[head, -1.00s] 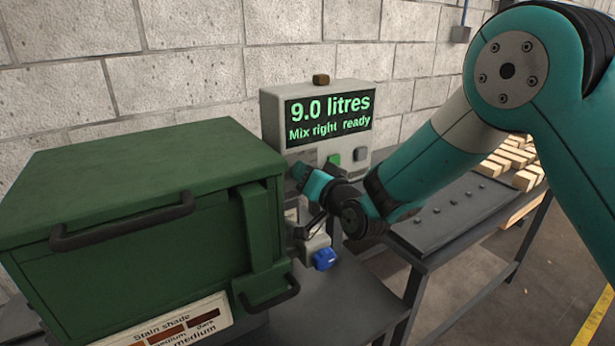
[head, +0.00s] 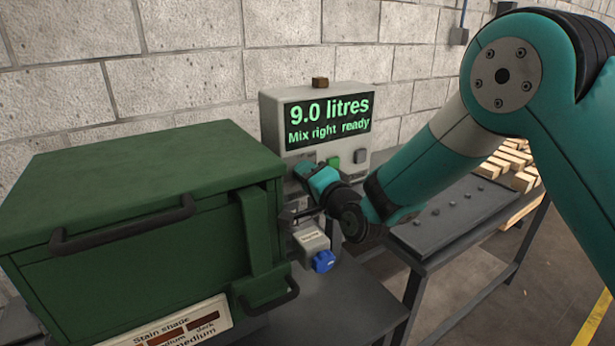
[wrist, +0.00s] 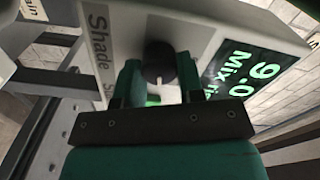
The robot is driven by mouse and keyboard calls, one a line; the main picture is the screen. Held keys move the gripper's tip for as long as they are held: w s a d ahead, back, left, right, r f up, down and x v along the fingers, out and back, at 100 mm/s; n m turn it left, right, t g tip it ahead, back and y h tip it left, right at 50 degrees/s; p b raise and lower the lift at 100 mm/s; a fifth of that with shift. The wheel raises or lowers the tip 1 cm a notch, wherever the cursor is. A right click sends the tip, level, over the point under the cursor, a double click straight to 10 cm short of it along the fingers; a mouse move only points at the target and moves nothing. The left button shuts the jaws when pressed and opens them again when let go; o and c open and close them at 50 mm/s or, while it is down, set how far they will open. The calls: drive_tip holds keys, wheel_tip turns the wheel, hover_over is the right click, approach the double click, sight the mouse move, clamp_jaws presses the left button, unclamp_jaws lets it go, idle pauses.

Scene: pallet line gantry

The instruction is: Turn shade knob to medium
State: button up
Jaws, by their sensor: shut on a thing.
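The shade knob (wrist: 160,66) is a dark round knob with a pale pointer mark, on the face of the grey control box (head: 272,125). In the wrist view the two teal fingers of my gripper (wrist: 160,80) stand on either side of it, shut on it. A "Shade" label (wrist: 98,35) is beside the knob. In the head view my gripper (head: 301,212) is at the lower part of the box and the knob is hidden. The setting the knob points to cannot be read.
The display (head: 328,120) reads "9.0 litres, Mix right ready". A green bin (head: 140,200) stands close to the left of my gripper, with a stain shade card (head: 175,325) below. A small box with a blue knob (head: 323,261) sits just below my gripper. Wooden blocks (head: 510,165) lie behind right.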

drive_tip(key=shift+d, duration=0.1)
idle(0.3)
drive_tip(key=o, duration=0.9)
drive_tip(key=shift+s, duration=0.1)
drive_tip(key=b+v, duration=1)
drive_tip(key=v, duration=0.7)
drive_tip(key=shift+s+d, duration=0.1)
drive_tip(key=shift+d, duration=0.05)
drive_tip(key=shift+r, duration=0.1)
